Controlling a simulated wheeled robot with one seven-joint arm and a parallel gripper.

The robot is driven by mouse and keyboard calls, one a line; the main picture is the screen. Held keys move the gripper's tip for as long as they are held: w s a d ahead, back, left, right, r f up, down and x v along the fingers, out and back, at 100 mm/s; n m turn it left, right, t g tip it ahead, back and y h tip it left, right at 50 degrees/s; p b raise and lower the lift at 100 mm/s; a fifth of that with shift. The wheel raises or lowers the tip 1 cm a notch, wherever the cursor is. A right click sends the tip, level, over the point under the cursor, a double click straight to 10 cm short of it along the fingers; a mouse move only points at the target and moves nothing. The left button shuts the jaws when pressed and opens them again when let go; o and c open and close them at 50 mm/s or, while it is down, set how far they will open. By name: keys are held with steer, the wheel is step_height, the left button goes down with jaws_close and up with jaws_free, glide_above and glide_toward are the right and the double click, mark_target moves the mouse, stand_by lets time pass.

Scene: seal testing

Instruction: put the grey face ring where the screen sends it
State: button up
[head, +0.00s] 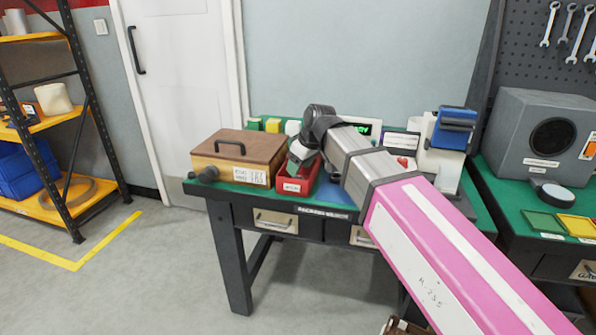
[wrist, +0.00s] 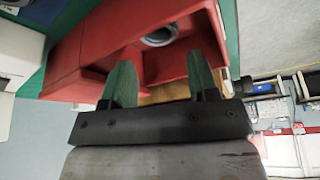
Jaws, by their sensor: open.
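A grey ring (wrist: 160,37) lies inside a red bin (wrist: 66,75) in the wrist view, partly cut off by a dark shadow. My gripper (wrist: 162,72) is open, with its two green fingers reaching into the bin. The ring lies beyond the fingertips, roughly between them, and nothing is held. In the head view the red bin (head: 309,177) stands on the green bench, and my gripper (head: 299,160) points down into it; the fingertips and ring are hidden there. A small screen (head: 363,128) with green text stands behind my arm, mostly blocked and unreadable.
A lidded wooden box (head: 232,155) stands left of the red bin, close to it. A grey and blue device (head: 447,142) stands right of my arm. Green and yellow trays (head: 575,225) lie on the right bench. Small coloured blocks (head: 272,125) stand at the back.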

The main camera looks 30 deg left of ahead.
steer(key=v, duration=1)
steer(key=shift+r, duration=0.3)
steer(key=shift+d, duration=0.1)
